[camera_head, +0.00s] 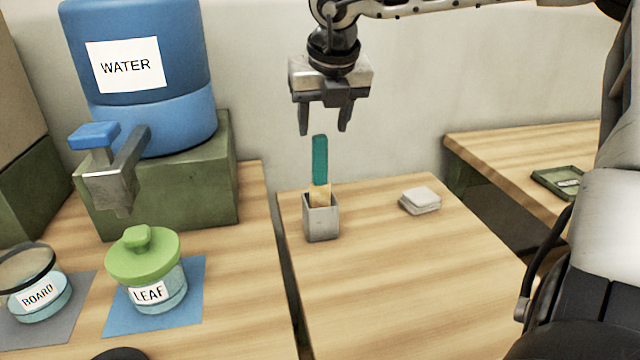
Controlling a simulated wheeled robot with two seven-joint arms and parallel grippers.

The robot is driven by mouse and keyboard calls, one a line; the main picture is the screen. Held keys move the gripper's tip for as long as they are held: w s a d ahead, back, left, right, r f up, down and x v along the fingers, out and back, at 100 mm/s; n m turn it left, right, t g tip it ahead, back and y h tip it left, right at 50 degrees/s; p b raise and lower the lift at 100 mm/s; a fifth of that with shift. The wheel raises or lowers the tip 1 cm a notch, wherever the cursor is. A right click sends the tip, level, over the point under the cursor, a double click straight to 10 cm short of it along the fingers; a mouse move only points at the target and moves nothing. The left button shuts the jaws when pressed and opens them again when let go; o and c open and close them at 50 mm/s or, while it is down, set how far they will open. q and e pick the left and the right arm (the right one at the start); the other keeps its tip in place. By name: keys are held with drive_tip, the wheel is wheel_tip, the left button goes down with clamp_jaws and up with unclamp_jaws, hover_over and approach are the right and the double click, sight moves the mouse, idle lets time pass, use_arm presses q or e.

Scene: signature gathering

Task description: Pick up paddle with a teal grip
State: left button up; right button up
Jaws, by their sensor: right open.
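The paddle's teal grip (320,160) points up out of a small grey square holder (322,223) on the wooden table, in the middle of the head view. The paddle stands nearly upright. A bit of its pale wooden part shows at the holder's mouth, and its lower end is hidden inside. My right gripper (325,130) hangs above the grip with its fingers pointing down. It is open and empty, and its fingertips are near the height of the grip's top. My left gripper is not in view.
A grey-white stack (420,200) lies right of the holder. At left are a blue WATER dispenser (190,60) on a green stand (215,195), a green-lidded LEAF jar (150,270) and a BOARD jar (40,290). A green tray (548,180) sits on the right table. The middle table's front is clear.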

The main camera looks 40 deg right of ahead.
sight(321, 137)
drive_tip(key=p+x, duration=0.1)
drive_tip(key=x, duration=0.4)
drive_tip(key=shift+s+a+f, duration=0.1)
drive_tip(key=shift+a+f, duration=0.05)
clamp_jaws()
